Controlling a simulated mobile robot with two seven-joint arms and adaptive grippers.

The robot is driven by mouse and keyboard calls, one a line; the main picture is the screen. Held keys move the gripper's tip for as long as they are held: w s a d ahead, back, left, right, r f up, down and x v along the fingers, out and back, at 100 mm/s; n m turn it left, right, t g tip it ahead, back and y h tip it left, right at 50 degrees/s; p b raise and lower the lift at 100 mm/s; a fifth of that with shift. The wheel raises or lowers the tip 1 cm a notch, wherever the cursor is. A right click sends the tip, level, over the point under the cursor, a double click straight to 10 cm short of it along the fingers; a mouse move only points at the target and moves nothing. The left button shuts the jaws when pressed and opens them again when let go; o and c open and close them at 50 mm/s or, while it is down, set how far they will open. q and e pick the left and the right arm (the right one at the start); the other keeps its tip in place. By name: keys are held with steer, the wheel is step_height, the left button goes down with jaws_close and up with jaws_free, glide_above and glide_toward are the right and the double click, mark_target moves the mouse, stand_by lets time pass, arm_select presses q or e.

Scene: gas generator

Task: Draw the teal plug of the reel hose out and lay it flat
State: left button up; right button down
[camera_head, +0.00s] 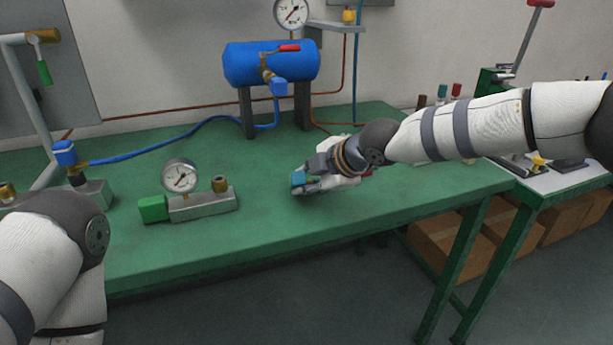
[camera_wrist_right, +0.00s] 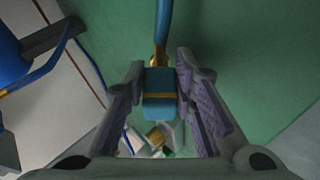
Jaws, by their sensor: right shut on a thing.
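The teal plug (camera_wrist_right: 160,98) with a thin yellow band sits between the fingers of my right gripper (camera_wrist_right: 160,86). The fingers are shut on it from both sides. A brass collar and a blue hose (camera_wrist_right: 163,22) run from its far end. In the head view the right gripper (camera_head: 310,181) is low over the middle of the green bench, with a small teal part of the plug (camera_head: 298,179) showing. I cannot tell whether the plug touches the bench top. My left arm shows at the lower left, but its gripper is out of view.
A gauge block (camera_head: 202,204) with a green end stands left of the right gripper. A blue tank (camera_head: 270,64) on dark legs stands behind, with a blue hose (camera_head: 190,133) running left. The bench's (camera_head: 260,228) front strip is clear. A white-topped table (camera_head: 560,181) adjoins at right.

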steer(key=c, duration=1.2)
jaws_free()
steer(key=shift+c, duration=0.2)
steer(key=v, duration=1.2)
steer(key=shift+s+f, duration=0.1)
